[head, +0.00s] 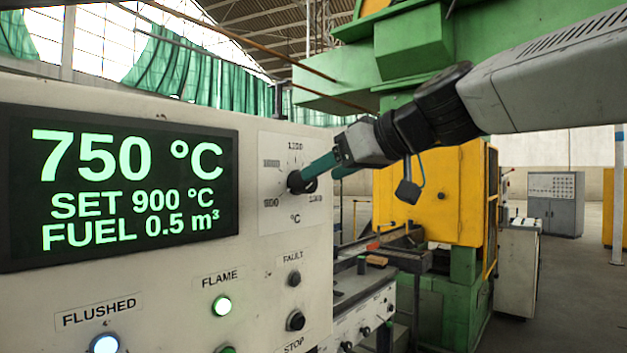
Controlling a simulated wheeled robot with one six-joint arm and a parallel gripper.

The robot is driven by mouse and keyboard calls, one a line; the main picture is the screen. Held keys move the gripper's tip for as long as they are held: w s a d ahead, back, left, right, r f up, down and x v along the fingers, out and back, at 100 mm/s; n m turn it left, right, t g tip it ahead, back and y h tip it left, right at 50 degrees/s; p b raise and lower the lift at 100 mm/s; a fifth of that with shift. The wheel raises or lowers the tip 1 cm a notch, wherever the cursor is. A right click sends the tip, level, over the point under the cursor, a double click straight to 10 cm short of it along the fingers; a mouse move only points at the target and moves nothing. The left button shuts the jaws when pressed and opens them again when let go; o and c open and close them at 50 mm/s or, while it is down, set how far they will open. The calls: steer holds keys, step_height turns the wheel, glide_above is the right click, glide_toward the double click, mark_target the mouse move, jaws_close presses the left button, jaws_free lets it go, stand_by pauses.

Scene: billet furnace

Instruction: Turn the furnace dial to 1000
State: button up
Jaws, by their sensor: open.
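The furnace dial (296,181) is a dark knob on a pale scale plate (277,221) to the right of the display. Numbers ring it: 1000 looks to be at upper left, 1200 at top; the lower ones are hard to read. My gripper (318,174) has teal fingers and reaches in from the right. It is open, with one fingertip over or at the knob and the other further right; contact cannot be told. The fingers hide part of the knob, and its pointer cannot be made out. The display (120,188) reads 750 °C, SET 900 °C, FUEL 0.5 m³.
Below the dial are a FAULT lamp (294,279) and a dark STOP button (295,320). A lit FLAME lamp (222,306) and a lit FLUSHED lamp (105,344) are at lower left. A yellow and green machine (440,190) stands behind my arm.

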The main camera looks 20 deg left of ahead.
mark_target(313, 182)
steer(key=shift+x, duration=2.15)
steer(key=c, duration=1)
steer(key=shift+o, duration=0.2)
steer(key=m+g, duration=0.1)
steer(key=m, duration=0.1)
steer(key=m+g+y, duration=0.1)
steer(key=m, duration=0.1)
steer(key=shift+w+d+f, duration=0.1)
steer(key=shift+w+f, duration=0.05)
steer(key=shift+w, duration=0.05)
steer(key=m+g+y, duration=0.2)
steer(key=m, duration=0.2)
steer(key=shift+m, duration=0.3)
